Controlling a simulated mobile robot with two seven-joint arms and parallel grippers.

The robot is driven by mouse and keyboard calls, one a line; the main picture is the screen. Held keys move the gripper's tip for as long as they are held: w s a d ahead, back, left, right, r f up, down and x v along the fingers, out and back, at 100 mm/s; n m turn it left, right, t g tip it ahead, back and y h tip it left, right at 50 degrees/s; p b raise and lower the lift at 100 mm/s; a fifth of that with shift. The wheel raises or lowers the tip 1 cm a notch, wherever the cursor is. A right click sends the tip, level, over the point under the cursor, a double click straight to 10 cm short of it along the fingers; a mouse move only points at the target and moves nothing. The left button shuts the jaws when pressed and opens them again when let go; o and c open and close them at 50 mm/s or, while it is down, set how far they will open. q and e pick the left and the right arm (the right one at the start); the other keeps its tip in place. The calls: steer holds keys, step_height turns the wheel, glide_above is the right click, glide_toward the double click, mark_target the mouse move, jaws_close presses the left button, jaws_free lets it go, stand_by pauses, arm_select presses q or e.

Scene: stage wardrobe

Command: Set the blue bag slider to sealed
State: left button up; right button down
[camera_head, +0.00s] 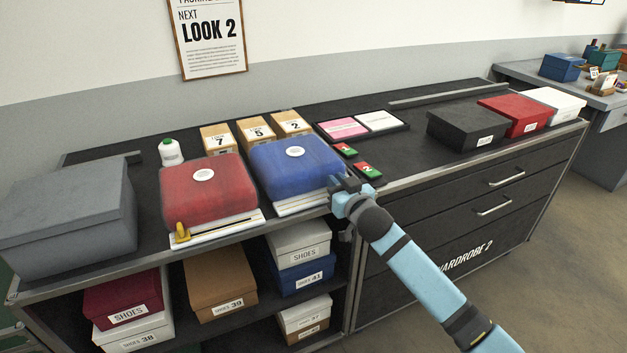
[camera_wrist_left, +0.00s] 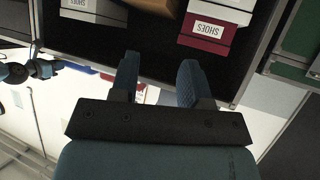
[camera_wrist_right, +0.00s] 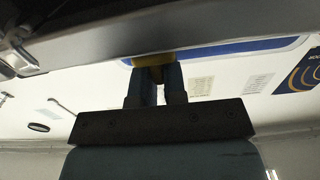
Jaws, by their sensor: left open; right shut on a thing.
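The blue bag (camera_head: 300,170) lies on the dark counter, with a white sealing strip (camera_head: 298,204) along its front edge. My right gripper (camera_head: 342,190) is at the right end of that strip. In the right wrist view it is shut on the yellow slider (camera_wrist_right: 153,59), which sits between the fingertips. In the head view the gripper hides this slider. My left gripper (camera_wrist_left: 158,82) shows only in its wrist view; it is open and empty, with shoe boxes beyond it.
A red bag (camera_head: 208,190) lies to the left, its yellow slider (camera_head: 182,232) at the strip's left end. A grey box (camera_head: 68,215) stands farther left. Numbered boxes (camera_head: 256,132) stand behind the bags. Red-and-green cards (camera_head: 368,170) lie just right of the blue bag.

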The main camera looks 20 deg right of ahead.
steer(key=shift+d+r+p, duration=0.1)
steer(key=shift+d+p, duration=0.2)
steer(key=shift+d, duration=0.85)
arm_select(q)
steer(key=shift+a, duration=0.15)
arm_select(e)
steer(key=shift+d, duration=0.3)
steer(key=shift+w, duration=0.1)
steer(key=c, duration=1.2)
jaws_free()
arm_select(q)
steer(key=shift+r, duration=0.1)
arm_select(e)
steer(key=shift+o, duration=0.2)
steer(key=shift+s, duration=0.55)
arm_select(q)
steer(key=shift+s+a+p, duration=0.1)
steer(key=shift+p, duration=0.65)
arm_select(e)
steer(key=s, duration=1.2)
steer(key=shift+s+d, duration=0.35)
steer(key=shift+s, duration=0.05)
